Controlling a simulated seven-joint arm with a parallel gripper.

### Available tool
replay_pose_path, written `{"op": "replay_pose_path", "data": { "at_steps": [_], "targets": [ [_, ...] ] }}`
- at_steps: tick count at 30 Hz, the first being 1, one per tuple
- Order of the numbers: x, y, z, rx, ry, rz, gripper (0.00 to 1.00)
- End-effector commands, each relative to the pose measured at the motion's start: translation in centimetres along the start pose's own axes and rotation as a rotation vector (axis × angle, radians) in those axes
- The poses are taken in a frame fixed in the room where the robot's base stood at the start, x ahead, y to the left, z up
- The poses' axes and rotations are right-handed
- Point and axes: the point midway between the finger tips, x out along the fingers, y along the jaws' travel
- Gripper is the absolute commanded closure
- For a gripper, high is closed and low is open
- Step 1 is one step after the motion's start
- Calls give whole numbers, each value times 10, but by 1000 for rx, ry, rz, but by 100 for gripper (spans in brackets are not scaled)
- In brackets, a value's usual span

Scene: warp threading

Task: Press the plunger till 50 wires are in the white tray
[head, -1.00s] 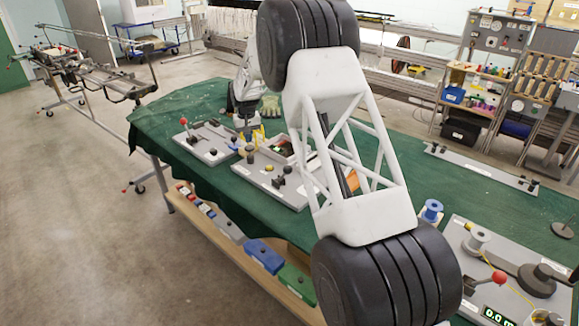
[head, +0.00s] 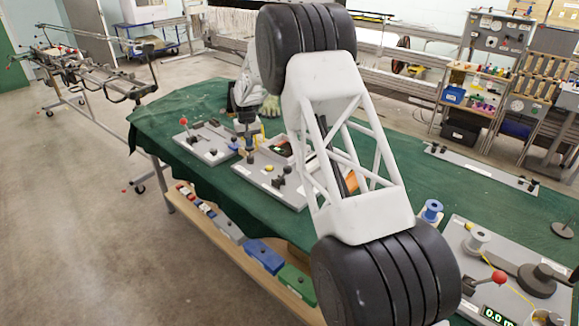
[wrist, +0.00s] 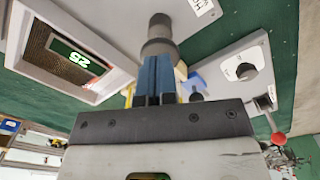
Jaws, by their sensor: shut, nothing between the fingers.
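My gripper (wrist: 155,78) has its blue fingers shut and empty. In the wrist view the fingertips meet the end of a dark grey round plunger (wrist: 158,38); whether they press it down is hard to tell. In the head view the gripper (head: 249,142) is over the middle grey board, with the plunger hard to make out. I cannot clearly identify a white tray or count wires.
A grey board with a red-knobbed lever (head: 184,122) lies left of the gripper. A spool board with a 0.0 display (head: 492,315) is at the right. A blue spool (head: 431,208) stands near it. Green cloth (head: 480,205) is clear at the centre right.

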Motion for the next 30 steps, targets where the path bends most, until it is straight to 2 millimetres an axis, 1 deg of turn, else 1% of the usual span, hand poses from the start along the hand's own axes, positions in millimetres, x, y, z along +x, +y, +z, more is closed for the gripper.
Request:
{"op": "replay_pose_path", "data": {
  "at_steps": [23, 30],
  "targets": [
    [23, 0, 0, 0, -1, 0, 100],
    [22, 0, 0, 0, -1, 0, 100]
  ]
}}
